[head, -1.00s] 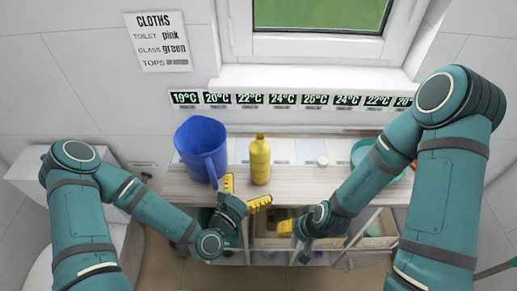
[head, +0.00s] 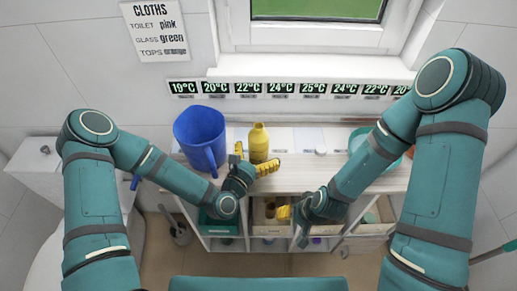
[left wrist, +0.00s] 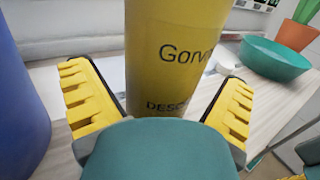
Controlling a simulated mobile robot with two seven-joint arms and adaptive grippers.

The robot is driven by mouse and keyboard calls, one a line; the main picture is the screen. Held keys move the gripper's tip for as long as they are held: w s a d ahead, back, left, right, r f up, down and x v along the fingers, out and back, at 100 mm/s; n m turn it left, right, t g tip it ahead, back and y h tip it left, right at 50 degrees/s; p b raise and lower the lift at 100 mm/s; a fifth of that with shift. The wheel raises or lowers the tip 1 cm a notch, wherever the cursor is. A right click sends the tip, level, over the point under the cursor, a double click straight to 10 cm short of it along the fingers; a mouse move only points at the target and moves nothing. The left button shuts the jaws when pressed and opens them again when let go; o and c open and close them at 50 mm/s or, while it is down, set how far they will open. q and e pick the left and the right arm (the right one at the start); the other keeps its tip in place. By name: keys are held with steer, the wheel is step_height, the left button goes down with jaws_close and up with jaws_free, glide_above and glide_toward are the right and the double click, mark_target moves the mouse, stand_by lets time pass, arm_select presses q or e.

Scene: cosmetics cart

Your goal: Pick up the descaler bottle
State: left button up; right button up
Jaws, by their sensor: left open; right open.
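The yellow descaler bottle (head: 259,142) stands upright on the cart's wooden top in the head view, its label partly readable. In the left wrist view the bottle (left wrist: 172,58) fills the middle, its top out of frame. My left gripper (head: 254,162) is open in front of it, with yellow fingers (left wrist: 158,98) spread to either side of the bottle's lower part. My right gripper (head: 283,212) is open and empty, lower and to the right, in front of the cart's shelves.
A blue jug (head: 200,138) stands close to the left of the bottle. A teal bowl (left wrist: 273,58) and a small white round item (head: 320,150) are to the right. The cart top (head: 300,176) is clear just right of the bottle. A wall and window rise behind.

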arm_select(q)
steer(key=c, duration=1.4)
